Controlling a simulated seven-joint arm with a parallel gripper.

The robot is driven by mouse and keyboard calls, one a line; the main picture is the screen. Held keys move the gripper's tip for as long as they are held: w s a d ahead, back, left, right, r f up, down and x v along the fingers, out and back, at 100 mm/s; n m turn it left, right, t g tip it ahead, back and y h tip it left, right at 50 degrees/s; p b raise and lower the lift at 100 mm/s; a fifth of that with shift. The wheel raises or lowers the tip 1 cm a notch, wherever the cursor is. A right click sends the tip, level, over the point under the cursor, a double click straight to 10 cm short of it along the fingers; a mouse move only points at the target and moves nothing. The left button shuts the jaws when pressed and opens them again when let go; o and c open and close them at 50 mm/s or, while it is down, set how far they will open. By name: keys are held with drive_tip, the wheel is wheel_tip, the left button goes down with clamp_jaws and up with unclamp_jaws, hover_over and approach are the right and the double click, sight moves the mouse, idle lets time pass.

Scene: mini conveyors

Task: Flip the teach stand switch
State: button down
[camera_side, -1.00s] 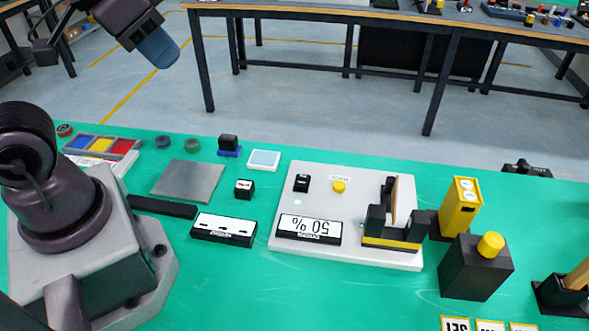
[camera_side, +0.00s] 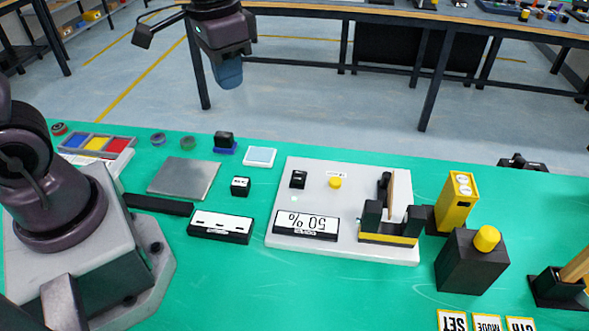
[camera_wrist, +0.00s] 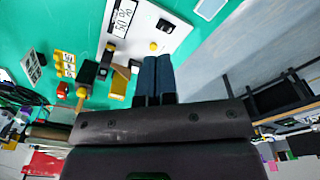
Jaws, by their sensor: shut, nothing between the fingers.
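A white panel (camera_side: 345,187), likely the teach stand, lies on the green table. It carries a small black switch (camera_side: 298,179), a yellow button (camera_side: 335,182), a display reading 50% upside down (camera_side: 305,223), and a black holder with a yellow stripe (camera_side: 388,238). I cannot tell which position the switch is in. My gripper (camera_side: 229,78) hangs beyond and above the table's far edge, left of the panel, shut and empty. In the wrist view its blue fingers (camera_wrist: 157,62) are together, pointing toward the panel (camera_wrist: 178,32); the black switch (camera_wrist: 163,24) shows past them.
A black box with a yellow knob (camera_side: 471,262) and a yellow block (camera_side: 457,200) stand right of the panel. A small black-and-white box (camera_side: 240,186), a black-and-white display (camera_side: 220,226) and a grey plate (camera_side: 184,178) lie to its left. Air above the panel is clear.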

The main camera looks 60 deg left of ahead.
sight(294, 181)
drive_tip(key=w+f+m+g+h, duration=0.1)
drive_tip(key=w+f+m+g, duration=0.1)
drive_tip(key=w+f+m, duration=0.5)
drive_tip(key=w+f, duration=0.3)
drive_tip(key=w, duration=0.2)
drive_tip(key=shift+w+d+f+m, duration=0.2)
drive_tip(key=shift+d+m, duration=0.05)
drive_tip(key=shift+m, duration=0.15)
drive_tip(key=f, duration=0.4)
drive_tip(key=s+d+f, duration=0.1)
drive_tip(key=f, duration=0.4)
drive_tip(key=s+d+f, duration=0.1)
drive_tip(key=f, duration=0.3)
drive_tip(key=shift+f, duration=0.4)
